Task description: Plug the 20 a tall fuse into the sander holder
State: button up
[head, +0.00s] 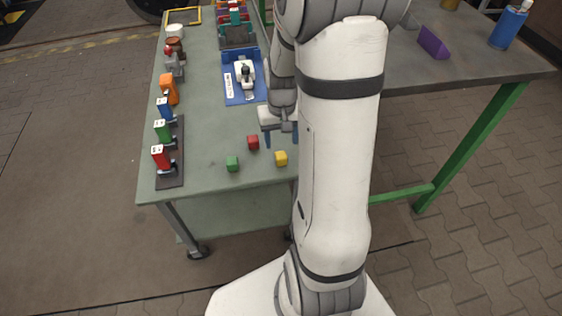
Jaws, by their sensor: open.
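My gripper (281,138) is open and points down over the front part of the green-grey table, with nothing seen between its fingers. Three small blocks lie near it: a red block (253,142), a green block (232,163) and a yellow block (281,158). The yellow one is just in front of the gripper, the red one just left. No rating is readable, so I cannot tell which thing is the 20 A tall fuse. A blue tray (229,61) behind holds a white and dark fitting (245,72) and a white label. I cannot identify the sander holder.
Red (160,157), green (162,131), blue (164,108) and orange (169,88) upright items line the left edge. A second table (470,60) at right carries a purple wedge (433,43) and a blue can (508,27). My arm hides the table's right part.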

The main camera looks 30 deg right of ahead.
aim_at(281, 155)
jog(key=shift+f+b, duration=0.4)
jog(key=shift+f, duration=0.85)
notch_tip(281, 155, down, 5)
jog(key=shift+f+b, duration=0.2)
jog(key=shift+b, duration=1)
jog(key=shift+r, duration=0.1)
jog(key=shift+c, duration=0.2)
jog(key=c, duration=1)
notch_tip(281, 155, up, 10)
jog(key=p, duration=0.3)
jog(key=shift+p, duration=0.3)
